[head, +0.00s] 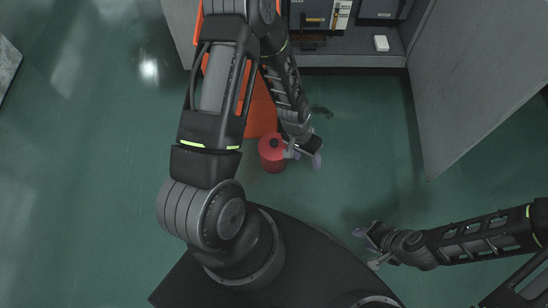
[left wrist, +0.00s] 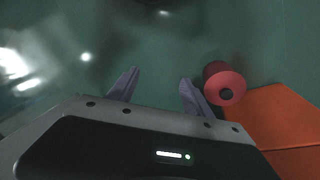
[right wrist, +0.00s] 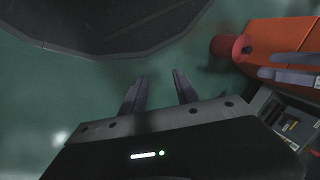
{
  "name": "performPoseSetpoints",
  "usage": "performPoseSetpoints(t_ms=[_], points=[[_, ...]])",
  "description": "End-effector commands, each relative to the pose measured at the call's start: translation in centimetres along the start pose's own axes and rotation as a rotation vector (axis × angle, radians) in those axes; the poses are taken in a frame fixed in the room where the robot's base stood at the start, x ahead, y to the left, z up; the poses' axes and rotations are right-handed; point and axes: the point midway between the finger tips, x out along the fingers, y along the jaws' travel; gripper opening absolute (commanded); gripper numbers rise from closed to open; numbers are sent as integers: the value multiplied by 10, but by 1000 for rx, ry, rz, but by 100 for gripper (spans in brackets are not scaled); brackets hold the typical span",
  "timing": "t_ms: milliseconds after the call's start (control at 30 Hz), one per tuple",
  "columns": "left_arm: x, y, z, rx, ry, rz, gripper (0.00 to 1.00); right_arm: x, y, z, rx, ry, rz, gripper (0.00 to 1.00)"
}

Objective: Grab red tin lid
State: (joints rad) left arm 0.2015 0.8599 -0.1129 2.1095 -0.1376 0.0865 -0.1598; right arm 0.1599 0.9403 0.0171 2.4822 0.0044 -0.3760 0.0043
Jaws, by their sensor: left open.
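The red tin (head: 266,161) stands at the end of an orange surface, with a red lid (head: 265,145) that has a dark round centre. The tin's red end also shows in the left wrist view (left wrist: 230,80) and the right wrist view (right wrist: 222,46). My left gripper (head: 303,157) is open and empty, just right of the tin in the head view; its fingers (left wrist: 160,77) are apart, with the tin outside them. My right gripper (head: 366,249) is lower right, away from the tin, fingers apart and empty (right wrist: 159,75).
The orange surface (head: 262,112) runs back from the tin, partly hidden by my left arm. A grey cabinet with shelved boxes (head: 340,16) and a white item (head: 381,43) stands behind. Its grey door (head: 475,90) reaches out at right. Green floor (head: 90,180) is clear at left.

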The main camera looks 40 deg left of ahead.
Motion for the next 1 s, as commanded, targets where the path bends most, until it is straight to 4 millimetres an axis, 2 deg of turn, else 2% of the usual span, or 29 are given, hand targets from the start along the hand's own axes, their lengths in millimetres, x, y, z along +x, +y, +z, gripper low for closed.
performPoseSetpoints(t_ms=[33, 100, 200, 300, 400, 567, 867, 1000], points=[[41, -35, -15, 18, 4, -30, 59, 48, 19, -1, 3, 6, 2, 36], [58, -73, -32, 46, -5, -70, 59, 78, 32, -2, 6, 13, 5, 36], [73, -122, -50, 78, -24, -125, 59, 114, 47, -4, 10, 22, 8, 36], [78, -162, -61, 99, -44, -171, 59, 140, 58, -6, 13, 29, 10, 36], [77, -188, -67, 112, -62, -204, 59, 155, 64, -8, 14, 35, 11, 36], [72, -206, -71, 121, -76, -227, 59, 162, 67, -9, 16, 39, 12, 36], [69, -206, -70, 121, -78, -227, 59, 160, 66, -9, 15, 39, 12, 36], [80, -208, -69, 121, -79, -227, 59, 165, 68, -10, 15, 40, 12, 36]])
